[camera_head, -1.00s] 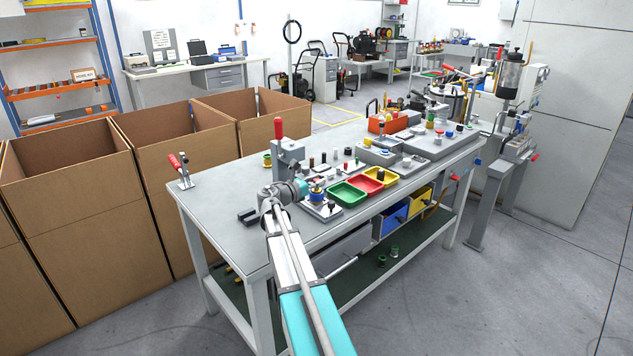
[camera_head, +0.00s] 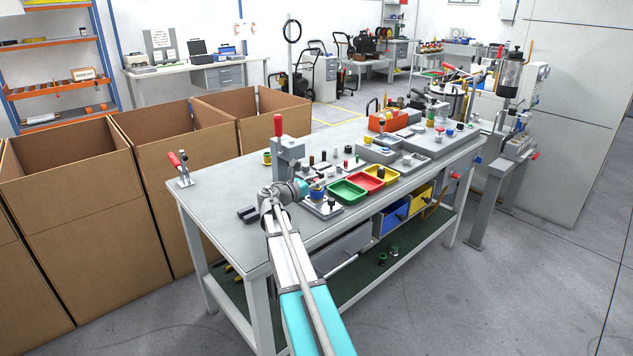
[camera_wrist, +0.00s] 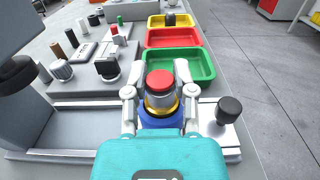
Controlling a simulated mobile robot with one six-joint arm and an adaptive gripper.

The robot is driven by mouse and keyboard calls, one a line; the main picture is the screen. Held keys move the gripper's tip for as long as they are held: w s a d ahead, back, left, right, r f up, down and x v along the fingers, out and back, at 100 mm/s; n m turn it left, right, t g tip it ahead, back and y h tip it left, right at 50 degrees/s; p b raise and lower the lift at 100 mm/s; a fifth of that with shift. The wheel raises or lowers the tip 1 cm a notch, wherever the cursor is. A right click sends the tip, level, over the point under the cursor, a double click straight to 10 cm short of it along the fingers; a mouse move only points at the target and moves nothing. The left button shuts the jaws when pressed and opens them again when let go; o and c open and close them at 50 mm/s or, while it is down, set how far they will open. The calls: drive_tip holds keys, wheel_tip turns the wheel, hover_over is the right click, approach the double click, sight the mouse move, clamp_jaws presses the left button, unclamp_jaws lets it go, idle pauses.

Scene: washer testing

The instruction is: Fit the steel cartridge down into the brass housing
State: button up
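In the wrist view the steel cartridge (camera_wrist: 160,101) is a grey cylinder with a red top. It stands between the two fingers of my gripper (camera_wrist: 160,76), which appear shut on its sides. Directly below it shows the gold rim of the brass housing (camera_wrist: 161,112), with a blue ring (camera_wrist: 161,122) around its base. How deep the cartridge sits in the housing is hard to tell. In the head view my gripper (camera_head: 304,188) is over the near side of the bench, at the small fixture plate, and the cartridge is too small to make out.
A black knob (camera_wrist: 230,110) stands on the plate right of the housing. Green (camera_wrist: 180,66), red (camera_wrist: 172,38) and yellow (camera_wrist: 170,21) trays lie beyond. Small parts stand to the left, and a grey press (camera_head: 287,150) with a red handle rises close by.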

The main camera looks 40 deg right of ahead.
drive_tip(key=o, duration=0.5)
drive_tip(key=shift+o, duration=0.2)
drive_tip(key=shift+a, duration=0.1)
drive_tip(key=shift+s+a, duration=0.2)
drive_tip(key=shift+a, duration=5.7)
drive_tip(key=shift+s, duration=0.1)
